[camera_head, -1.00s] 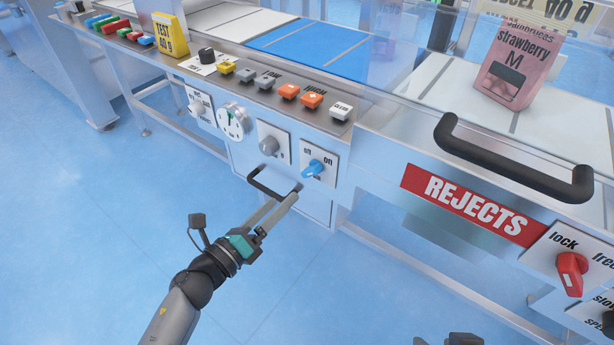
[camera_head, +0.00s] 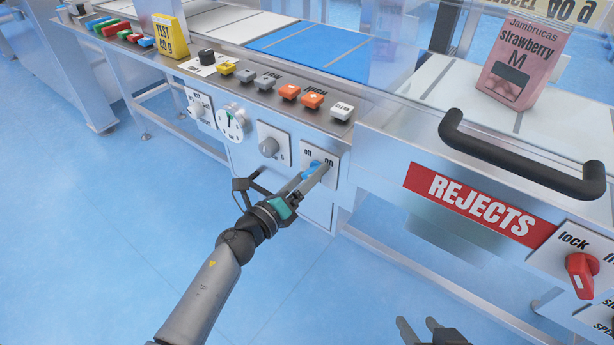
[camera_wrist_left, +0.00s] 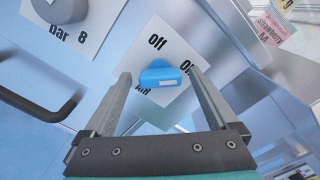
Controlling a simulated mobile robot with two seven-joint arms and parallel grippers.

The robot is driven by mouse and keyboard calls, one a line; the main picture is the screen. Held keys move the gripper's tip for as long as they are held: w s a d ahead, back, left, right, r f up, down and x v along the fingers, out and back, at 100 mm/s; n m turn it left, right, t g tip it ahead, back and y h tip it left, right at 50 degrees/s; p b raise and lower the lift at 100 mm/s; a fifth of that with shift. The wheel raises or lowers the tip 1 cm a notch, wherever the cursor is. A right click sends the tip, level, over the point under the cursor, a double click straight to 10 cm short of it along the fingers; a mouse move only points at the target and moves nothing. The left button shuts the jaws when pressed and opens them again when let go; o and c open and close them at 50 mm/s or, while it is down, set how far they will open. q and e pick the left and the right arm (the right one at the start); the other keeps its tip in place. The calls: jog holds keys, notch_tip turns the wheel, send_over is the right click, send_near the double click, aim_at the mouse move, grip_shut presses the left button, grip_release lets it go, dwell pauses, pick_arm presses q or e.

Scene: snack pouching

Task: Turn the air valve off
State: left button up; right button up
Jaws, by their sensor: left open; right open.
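The air valve is a blue handle (camera_head: 310,170) on a white plate marked "off" and "on", on the machine's front panel. In the left wrist view the blue handle (camera_wrist_left: 160,78) lies between the two fingers of my open left gripper (camera_wrist_left: 160,82). A gap shows on both sides of it. In the head view my left gripper (camera_head: 308,178) reaches the plate and hides part of the handle. My right gripper (camera_head: 420,325) is open and empty at the bottom edge, away from the panel.
A grey knob (camera_head: 269,147) on its plate sits just left of the valve. A black drawer handle (camera_head: 258,184) is close below, behind my left gripper. A red lock switch (camera_head: 582,275) and a black bar handle (camera_head: 520,165) are at the right.

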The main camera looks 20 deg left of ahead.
pick_arm(q)
jog(key=shift+c, duration=0.3)
jog(key=c, duration=1.3)
pick_arm(e)
jog(key=shift+s+d, duration=0.1)
jog(key=shift+s, duration=0.05)
pick_arm(q)
jog(key=shift+n+p, duration=0.3)
jog(key=shift+n, duration=0.3)
jog(key=n+p, duration=0.1)
jog(key=n, duration=0.2)
jog(key=shift+r+p, duration=0.1)
jog(key=shift+p, duration=0.2)
pick_arm(e)
jog(key=s+d+r+g+h, duration=0.2)
jog(key=s+d+g, duration=0.1)
jog(key=s+d, duration=0.1)
pick_arm(q)
jog(key=n+p, duration=0.4)
jog(key=n, duration=0.6)
jog(key=shift+p, duration=0.3)
jog(key=shift+n+p, duration=0.65)
jog(key=shift+n, duration=1.25)
pick_arm(e)
notch_tip(320, 180, down, 14)
jog(key=s+g, duration=0.2)
jog(key=shift+s+d+r, duration=0.15)
jog(key=shift+d+r, duration=0.05)
